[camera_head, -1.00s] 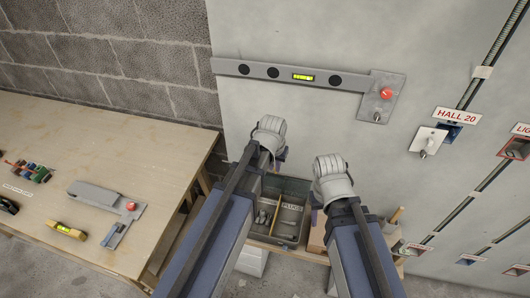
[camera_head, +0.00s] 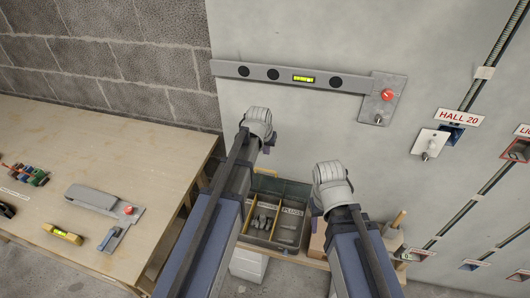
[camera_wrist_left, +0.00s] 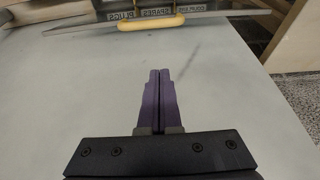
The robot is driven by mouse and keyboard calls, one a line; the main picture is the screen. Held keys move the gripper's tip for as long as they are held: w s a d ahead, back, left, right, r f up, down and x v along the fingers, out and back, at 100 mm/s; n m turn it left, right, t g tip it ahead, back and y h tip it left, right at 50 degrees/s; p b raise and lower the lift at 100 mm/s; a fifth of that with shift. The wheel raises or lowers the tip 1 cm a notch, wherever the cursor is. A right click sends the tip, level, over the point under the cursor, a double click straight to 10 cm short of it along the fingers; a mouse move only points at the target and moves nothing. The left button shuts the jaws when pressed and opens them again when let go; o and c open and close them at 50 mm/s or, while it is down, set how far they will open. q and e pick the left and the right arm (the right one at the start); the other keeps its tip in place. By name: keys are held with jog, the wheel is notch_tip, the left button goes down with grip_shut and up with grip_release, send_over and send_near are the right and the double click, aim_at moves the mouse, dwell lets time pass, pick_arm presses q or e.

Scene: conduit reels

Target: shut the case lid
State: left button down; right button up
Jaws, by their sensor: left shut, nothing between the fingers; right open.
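The dark grey-green case (camera_head: 272,239) sits below my arms against the wall, its compartments exposed. Its lid (camera_head: 292,190) stands raised at the back, with a yellow handle (camera_head: 265,171) on its top edge. In the left wrist view the yellow handle (camera_wrist_left: 151,23) is at the top, with compartment labels behind it. My left gripper (camera_head: 270,146) is shut and empty, just above the handle and apart from it in the head view. My right gripper (camera_head: 316,201) is open at the right of the case, its fingers mostly hidden. My left arm hides the case's left side.
A wooden table (camera_head: 110,135) on the left holds a grey bracket tool (camera_head: 105,205) and a yellow level (camera_head: 63,234). A grey bar with a level vial (camera_head: 303,78) is on the wall above. A white box (camera_head: 248,264) stands below the case.

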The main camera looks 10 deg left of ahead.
aim_at(264, 174)
pick_arm(q)
jog(key=f+b, duration=0.1)
jog(key=s+f+b, duration=0.1)
jog(key=f, duration=0.1)
jog(key=s+f+b, duration=0.1)
jog(key=shift+s+f, duration=0.15)
jog(key=shift+f, duration=0.15)
jog(key=shift+b, duration=0.3)
